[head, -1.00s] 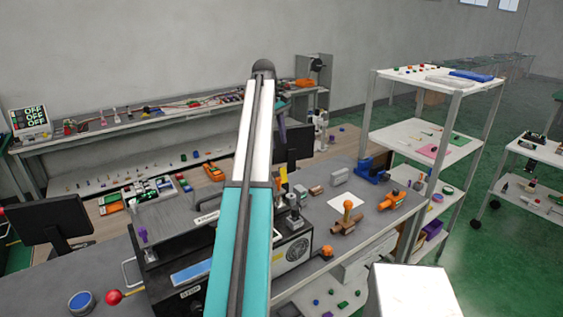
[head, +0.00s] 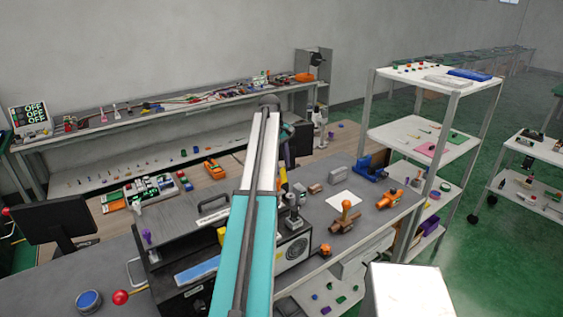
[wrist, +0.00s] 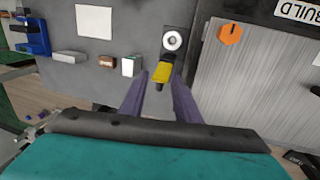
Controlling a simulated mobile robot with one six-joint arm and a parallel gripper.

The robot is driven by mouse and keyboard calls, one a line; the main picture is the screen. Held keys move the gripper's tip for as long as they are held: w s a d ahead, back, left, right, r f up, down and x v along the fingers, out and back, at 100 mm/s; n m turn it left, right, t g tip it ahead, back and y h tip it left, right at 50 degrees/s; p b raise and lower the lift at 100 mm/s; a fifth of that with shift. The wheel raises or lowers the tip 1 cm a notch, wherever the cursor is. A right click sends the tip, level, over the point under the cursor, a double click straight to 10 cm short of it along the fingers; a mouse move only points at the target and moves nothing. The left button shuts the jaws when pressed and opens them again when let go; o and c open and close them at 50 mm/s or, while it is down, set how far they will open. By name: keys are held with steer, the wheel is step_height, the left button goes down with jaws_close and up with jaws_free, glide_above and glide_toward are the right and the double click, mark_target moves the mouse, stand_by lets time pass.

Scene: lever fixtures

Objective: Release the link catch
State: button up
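A small fixture with a yellow-ended lever (wrist: 162,73) and a pale round knob or ring (wrist: 172,40) on a dark plate is in the wrist view. I take it for the link catch, but cannot be sure. A grey upright post fixture (head: 292,220) in the head view, just right of my arm, may be the same thing. My gripper (wrist: 160,84) has its two purple fingers apart, with the yellow end in line with the gap between the tips. I cannot tell whether they touch it. In the head view my arm hides most of the gripper.
An orange knob (wrist: 230,33) sits on a grey panel beside the fixture. Brown (wrist: 106,60) and pale (wrist: 130,65) blocks stand close by.

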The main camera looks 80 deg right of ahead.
steer(key=shift+f, duration=0.2)
steer(key=c, duration=0.7)
jaws_close()
jaws_free()
steer(key=shift+d, duration=0.15)
steer(key=shift+w+d+f+g+y, duration=0.1)
steer(key=shift+w+d+g+y, duration=0.4)
steer(key=shift+g+y, duration=0.2)
steer(key=shift+w+d+f+g+y, duration=0.15)
steer(key=shift+w+g+y, duration=0.15)
steer(key=shift+y, duration=0.1)
